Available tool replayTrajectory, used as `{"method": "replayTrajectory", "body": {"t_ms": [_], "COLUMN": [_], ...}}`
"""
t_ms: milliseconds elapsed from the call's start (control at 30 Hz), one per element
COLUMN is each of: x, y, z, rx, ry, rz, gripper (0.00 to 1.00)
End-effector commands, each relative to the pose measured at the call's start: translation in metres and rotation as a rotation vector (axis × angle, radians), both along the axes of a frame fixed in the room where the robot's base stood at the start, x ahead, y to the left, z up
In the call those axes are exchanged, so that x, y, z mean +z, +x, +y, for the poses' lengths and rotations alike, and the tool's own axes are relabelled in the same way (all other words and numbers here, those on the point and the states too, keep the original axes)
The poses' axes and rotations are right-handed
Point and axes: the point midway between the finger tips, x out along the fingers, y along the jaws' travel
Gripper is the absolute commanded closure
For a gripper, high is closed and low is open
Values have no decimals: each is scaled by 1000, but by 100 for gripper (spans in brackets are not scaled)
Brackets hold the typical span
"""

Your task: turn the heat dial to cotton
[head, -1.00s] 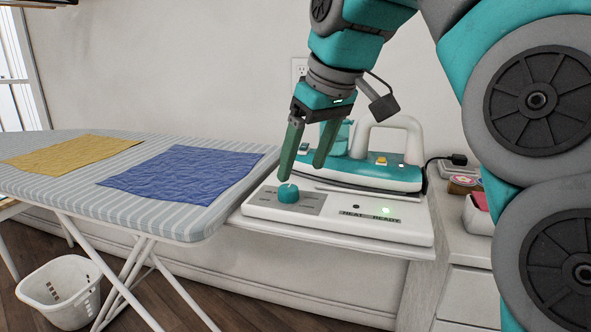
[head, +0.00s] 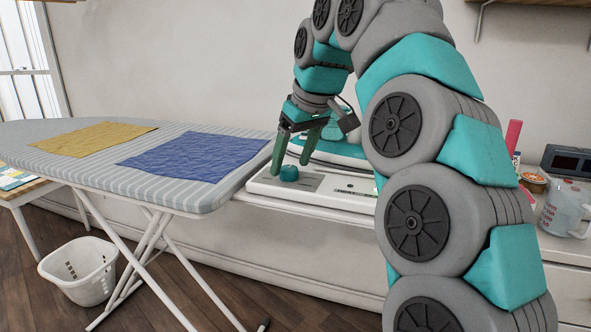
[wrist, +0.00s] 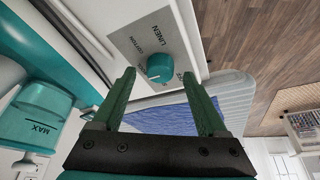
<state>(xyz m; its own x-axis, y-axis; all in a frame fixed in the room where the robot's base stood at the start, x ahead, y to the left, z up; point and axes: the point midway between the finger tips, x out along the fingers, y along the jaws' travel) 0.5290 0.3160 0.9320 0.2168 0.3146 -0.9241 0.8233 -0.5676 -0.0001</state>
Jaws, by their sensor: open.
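The heat dial (head: 289,174) is a round teal knob on a grey label plate (head: 308,183) on the white iron base. In the wrist view the dial (wrist: 160,68) shows a small white mark on its rim. The words LINEN and COTTON are readable on the plate around it; other lettering is partly hidden. My gripper (head: 291,164) is open, its two green fingers pointing down at the dial, one on each side of it in the picture. In the wrist view my gripper (wrist: 157,75) has the dial between its fingertips. I cannot tell whether either finger touches it.
The teal and white iron (head: 335,150) stands just behind the dial, partly hidden by my arm. The ironing board with a blue cloth (head: 195,158) and a yellow cloth (head: 92,139) is to the left. A measuring cup (head: 566,208) stands at the right.

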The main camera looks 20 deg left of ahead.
Motion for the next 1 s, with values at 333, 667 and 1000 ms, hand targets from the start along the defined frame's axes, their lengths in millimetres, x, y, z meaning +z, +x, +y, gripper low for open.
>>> {"method": "replayTrajectory", "body": {"t_ms": [333, 667, 1000], "x": [-11, -11, -11], "y": [9, 9, 9], "z": [8, 8, 8], "rx": [1, 1, 1], "ry": [0, 0, 0], "rz": [0, 0, 0], "gripper": [24, 56, 94]}}
